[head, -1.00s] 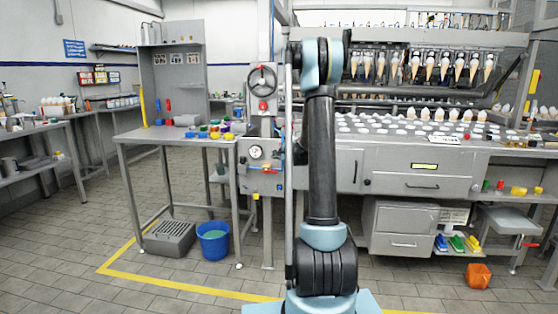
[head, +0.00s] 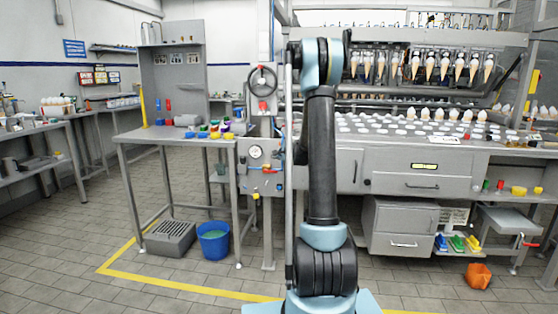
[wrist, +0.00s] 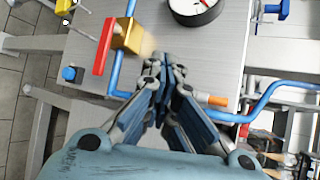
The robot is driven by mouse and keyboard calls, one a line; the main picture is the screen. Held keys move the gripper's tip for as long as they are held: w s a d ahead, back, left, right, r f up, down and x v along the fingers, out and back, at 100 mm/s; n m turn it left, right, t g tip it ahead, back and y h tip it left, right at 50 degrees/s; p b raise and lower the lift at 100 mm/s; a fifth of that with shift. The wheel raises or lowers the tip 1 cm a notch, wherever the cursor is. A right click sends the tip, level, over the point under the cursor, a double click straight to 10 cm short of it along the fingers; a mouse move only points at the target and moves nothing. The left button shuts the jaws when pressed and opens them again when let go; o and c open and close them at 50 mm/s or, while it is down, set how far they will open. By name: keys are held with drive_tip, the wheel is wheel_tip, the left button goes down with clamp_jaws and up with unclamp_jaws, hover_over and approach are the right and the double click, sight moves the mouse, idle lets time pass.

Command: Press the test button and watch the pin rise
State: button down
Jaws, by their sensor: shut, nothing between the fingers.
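My gripper (wrist: 166,72) is shut and empty in the wrist view, its fingers close in front of a grey panel (wrist: 215,62). A blue round knob (wrist: 69,74) sits on the panel at left, which may be the test button. A brass block (wrist: 126,36) with a red lever (wrist: 104,46) stands between it and the fingers. A short orange-and-white rod (wrist: 210,99) lies right of the fingers; I cannot tell whether it is the pin. Fingertip contact cannot be made out. In the head view the panel (head: 245,184) stands left of my arm.
A round gauge (wrist: 196,8) is above the fingers, and a blue pipe (wrist: 270,94) crosses the panel. In the head view, a handwheel (head: 262,80) is above the panel, a table (head: 170,137) with coloured items at left, and a blue bucket (head: 213,242) on the floor.

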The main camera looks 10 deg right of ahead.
drive_tip(key=shift+s, duration=0.1)
idle(0.6)
drive_tip(key=shift+s+a, duration=0.3)
drive_tip(key=shift+s, duration=0.45)
drive_tip(key=shift+s, duration=0.1)
drive_tip(key=shift+s+a, duration=0.25)
drive_tip(key=shift+s, duration=0.5)
drive_tip(key=shift+s+a, duration=0.25)
drive_tip(key=shift+s, duration=0.55)
drive_tip(key=shift+s+a, duration=0.25)
drive_tip(key=shift+s, duration=0.5)
